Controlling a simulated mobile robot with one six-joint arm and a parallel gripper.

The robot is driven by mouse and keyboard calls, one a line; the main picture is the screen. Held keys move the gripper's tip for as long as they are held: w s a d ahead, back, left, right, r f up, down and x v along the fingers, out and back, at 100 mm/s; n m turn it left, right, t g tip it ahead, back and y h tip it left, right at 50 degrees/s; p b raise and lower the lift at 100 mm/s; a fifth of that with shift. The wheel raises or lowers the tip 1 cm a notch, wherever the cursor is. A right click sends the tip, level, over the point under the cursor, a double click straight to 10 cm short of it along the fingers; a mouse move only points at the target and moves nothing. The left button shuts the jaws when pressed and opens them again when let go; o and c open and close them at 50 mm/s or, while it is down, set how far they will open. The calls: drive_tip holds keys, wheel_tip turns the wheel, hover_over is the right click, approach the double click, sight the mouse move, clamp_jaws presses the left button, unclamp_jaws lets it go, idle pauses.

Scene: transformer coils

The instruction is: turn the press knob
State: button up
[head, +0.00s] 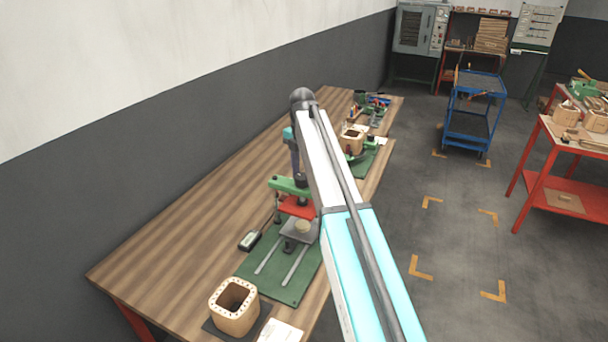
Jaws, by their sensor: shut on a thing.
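The press stands on the wooden bench, with a green head (284,186), a red plate (296,207) and a green base (279,281) with two pale rails. A pale block (302,227) sits on the grey part below the red plate. My arm reaches over the bench and bends down to the press. My gripper (301,183) is a small dark shape at the top of the press head, partly behind my arm link. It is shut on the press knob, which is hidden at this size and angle.
A wooden coil box (234,306) stands at the bench's near end, beside a white paper (281,331). A small pendant box (250,240) lies left of the press. Another coil box (352,139) stands farther back. A blue cart (470,138) and red table (562,187) stand right.

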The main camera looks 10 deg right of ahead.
sight(303, 177)
drive_tip(key=shift+s+a+f+n, duration=0.15)
drive_tip(key=shift+s+n, duration=0.05)
drive_tip(key=shift+n, duration=0.9)
drive_tip(key=o, duration=1.1)
drive_tip(key=shift+c, duration=0.2)
drive_tip(key=shift+w, duration=0.1)
drive_tip(key=shift+r, duration=0.25)
drive_tip(key=shift+w+r+b, duration=0.1)
drive_tip(key=shift+r+b, duration=0.2)
drive_tip(key=shift+r, duration=0.2)
wheel_tip(303, 177, up, 12)
drive_tip(key=b, duration=0.3)
drive_tip(key=shift+r, duration=0.25)
